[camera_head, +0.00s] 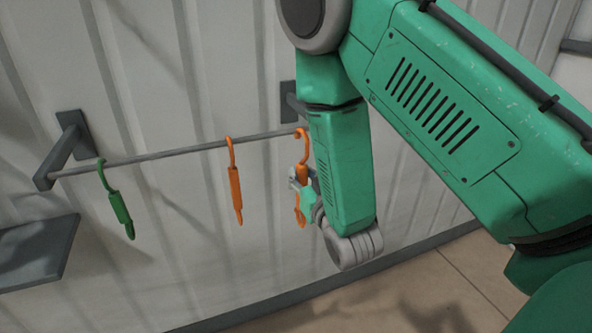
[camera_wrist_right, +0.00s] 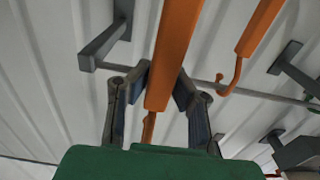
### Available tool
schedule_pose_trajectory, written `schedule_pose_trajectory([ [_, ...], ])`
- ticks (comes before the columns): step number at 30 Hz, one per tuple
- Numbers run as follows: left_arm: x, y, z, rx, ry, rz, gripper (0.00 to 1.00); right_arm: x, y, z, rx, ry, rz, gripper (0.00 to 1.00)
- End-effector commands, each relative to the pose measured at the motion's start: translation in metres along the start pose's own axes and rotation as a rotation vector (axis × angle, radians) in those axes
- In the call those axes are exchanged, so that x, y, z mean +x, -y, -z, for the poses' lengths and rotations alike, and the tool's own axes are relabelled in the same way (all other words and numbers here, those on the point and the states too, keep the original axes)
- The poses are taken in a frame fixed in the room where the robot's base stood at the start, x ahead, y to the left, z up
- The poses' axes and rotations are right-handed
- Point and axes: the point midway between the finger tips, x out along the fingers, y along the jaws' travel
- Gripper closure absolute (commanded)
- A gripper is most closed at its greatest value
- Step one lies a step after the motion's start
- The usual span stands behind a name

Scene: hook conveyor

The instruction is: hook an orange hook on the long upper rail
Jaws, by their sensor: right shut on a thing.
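My right gripper (camera_head: 302,184) is shut on an orange hook (camera_head: 302,150), close to the right part of the long rail (camera_head: 185,151). In the right wrist view the two fingers (camera_wrist_right: 162,85) press on both sides of the held hook's handle (camera_wrist_right: 170,60). Its curved top is at rail height in the head view; I cannot tell whether it is around the rail or just in front. Another orange hook (camera_head: 235,190) hangs from the rail's middle, and a green hook (camera_head: 120,207) hangs near its left end. My left gripper is not in view.
A dark bracket (camera_head: 66,146) carries the rail's left end on the ribbed wall. Another bracket (camera_head: 288,103) is partly hidden by my right arm. A dark shelf (camera_head: 38,252) is at lower left. The rail between the green and middle orange hooks is free.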

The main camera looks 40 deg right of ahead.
Motion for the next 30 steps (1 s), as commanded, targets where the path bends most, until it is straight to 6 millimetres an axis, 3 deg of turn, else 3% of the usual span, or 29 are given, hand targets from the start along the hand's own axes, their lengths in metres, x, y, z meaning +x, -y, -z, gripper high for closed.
schedule_pose_trajectory([
  [18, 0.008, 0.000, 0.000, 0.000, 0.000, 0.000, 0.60, -0.041, -0.001, -0.001, 0.001, 0.000, 0.000, 1.00],
  [30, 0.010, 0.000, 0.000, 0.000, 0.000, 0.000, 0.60, -0.049, -0.002, 0.000, 0.001, -0.002, 0.001, 1.00],
])
